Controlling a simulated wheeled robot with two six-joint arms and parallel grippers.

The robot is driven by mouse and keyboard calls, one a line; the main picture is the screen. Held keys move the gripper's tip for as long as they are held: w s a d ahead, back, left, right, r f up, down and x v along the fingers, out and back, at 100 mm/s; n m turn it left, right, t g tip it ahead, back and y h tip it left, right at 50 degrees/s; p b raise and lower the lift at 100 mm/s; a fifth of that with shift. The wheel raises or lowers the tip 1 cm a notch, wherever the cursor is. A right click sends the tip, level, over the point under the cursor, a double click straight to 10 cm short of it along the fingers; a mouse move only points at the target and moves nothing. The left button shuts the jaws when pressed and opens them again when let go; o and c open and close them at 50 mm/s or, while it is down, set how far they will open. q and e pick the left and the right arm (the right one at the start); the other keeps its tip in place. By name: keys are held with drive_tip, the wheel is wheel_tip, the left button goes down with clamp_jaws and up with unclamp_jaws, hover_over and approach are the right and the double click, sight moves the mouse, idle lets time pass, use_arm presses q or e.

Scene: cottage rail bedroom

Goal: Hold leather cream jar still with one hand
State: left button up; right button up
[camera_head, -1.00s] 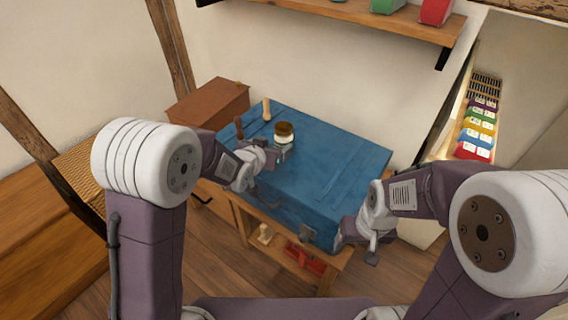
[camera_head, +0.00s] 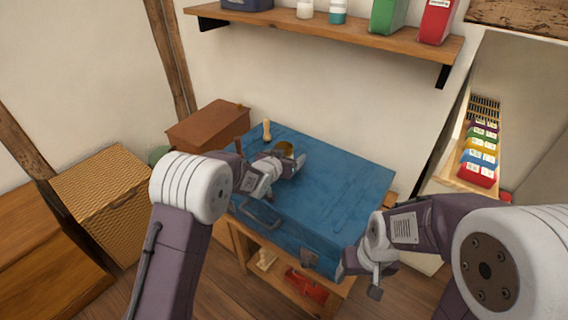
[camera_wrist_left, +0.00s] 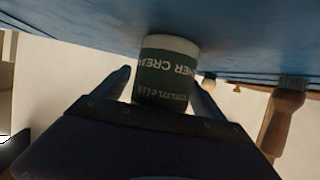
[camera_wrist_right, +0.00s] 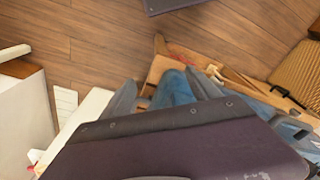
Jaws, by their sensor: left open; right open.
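The leather cream jar (camera_head: 286,148) stands on top of the blue trunk (camera_head: 345,180), partly hidden behind my left gripper in the head view. In the left wrist view, the jar (camera_wrist_left: 166,78) shows a dark green label with pale lettering and sits between the two open fingers. My left gripper (camera_head: 287,162) is open around the jar; I cannot tell whether either finger touches it. My right gripper (camera_head: 374,278) is open and empty, low beside the trunk's front right corner. The right wrist view shows nothing between its fingers.
A wooden-handled tool (camera_head: 267,130) and a dark upright handle (camera_head: 239,147) are near the trunk's back left. A brown box (camera_head: 208,128) and a wicker chest (camera_head: 100,190) stand at left. A shelf (camera_head: 330,38) hangs above. The trunk's right side is clear.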

sight(284, 146)
use_arm(q)
drive_tip(key=shift+r, duration=0.1)
clamp_jaws()
drive_tip(key=shift+r+p, duration=0.3)
drive_tip(key=shift+r, duration=0.3)
wheel_tip(284, 146, up, 3)
drive_tip(key=shift+r+p, duration=0.1)
drive_tip(key=shift+p, duration=0.55)
drive_tip(key=s+d+r+p, duration=0.3)
drive_tip(key=s+d+r, duration=0.3)
drive_tip(key=d, duration=0.3)
drive_tip(key=shift+s+d+r, duration=0.3)
drive_tip(key=shift+d+r, duration=0.05)
